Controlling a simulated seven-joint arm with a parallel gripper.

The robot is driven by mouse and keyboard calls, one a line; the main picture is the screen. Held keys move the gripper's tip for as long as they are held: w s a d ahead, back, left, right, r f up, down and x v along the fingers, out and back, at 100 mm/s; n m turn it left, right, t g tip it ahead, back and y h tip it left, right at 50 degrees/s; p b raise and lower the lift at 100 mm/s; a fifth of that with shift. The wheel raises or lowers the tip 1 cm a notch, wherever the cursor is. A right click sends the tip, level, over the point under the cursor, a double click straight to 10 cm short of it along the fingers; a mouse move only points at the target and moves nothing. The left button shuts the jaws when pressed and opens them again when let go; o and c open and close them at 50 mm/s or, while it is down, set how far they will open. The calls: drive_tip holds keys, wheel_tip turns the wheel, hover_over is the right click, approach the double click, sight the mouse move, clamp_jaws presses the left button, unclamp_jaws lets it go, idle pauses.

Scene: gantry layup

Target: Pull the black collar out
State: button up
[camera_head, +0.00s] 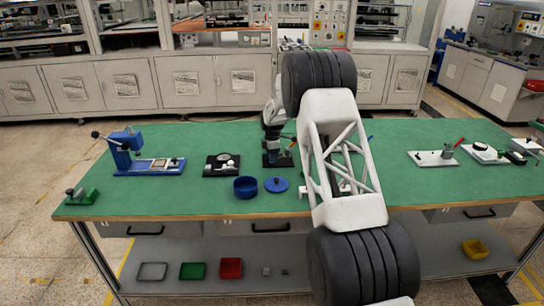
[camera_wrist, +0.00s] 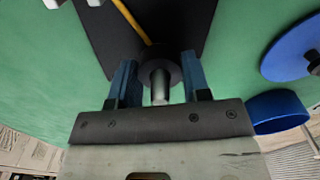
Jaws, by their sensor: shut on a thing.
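The black collar (camera_wrist: 158,63) shows in the wrist view as a dark round piece around a grey pin (camera_wrist: 160,92). My gripper (camera_wrist: 157,72) has its two blue fingers on either side of the collar and is shut on it. Beyond the collar lies a dark base plate (camera_wrist: 185,25). In the head view my gripper (camera_head: 273,141) is over the small black fixture (camera_head: 277,159) near the table's middle. The collar is too small to make out there.
A blue cup (camera_head: 245,187) and a blue disc (camera_head: 277,185) are in front of the fixture. A black plate with white parts (camera_head: 222,165) and a blue press (camera_head: 148,160) stand left. White plates (camera_head: 433,158) lie right. The green table (camera_head: 220,140) is clear behind.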

drive_tip(key=shift+c, duration=1.1)
drive_tip(key=shift+r, duration=3.35)
drive_tip(key=shift+r, duration=1.6)
